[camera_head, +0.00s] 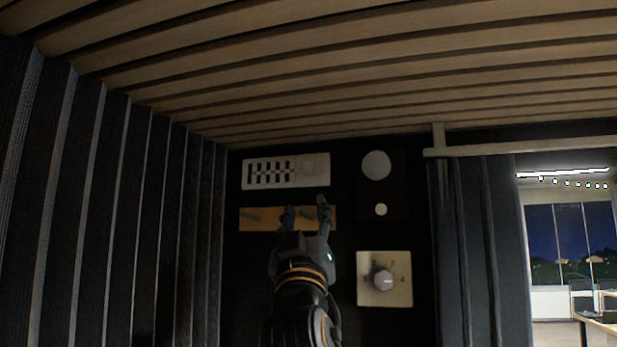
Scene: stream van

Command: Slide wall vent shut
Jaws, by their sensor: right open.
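The wall vent (285,172) is a white rectangular plate high on the dark back wall. Several dark slots show across its left and middle part, so it stands open there. A pale, faint round shape sits at its right end; its details are too small to tell. My right gripper (305,205) is open and empty, fingers pointing up, just below the vent's right part. In the picture the fingers overlap the wooden strip under the vent. I cannot tell how far they are from the wall. My left gripper is not in view.
A wooden strip (260,218) with a dark hook or peg is below the vent. To the right are a round white disc (376,165), a smaller disc (381,209) and a dial plate (398,288). A slatted ceiling (350,75) hangs above; an opening is at the far right.

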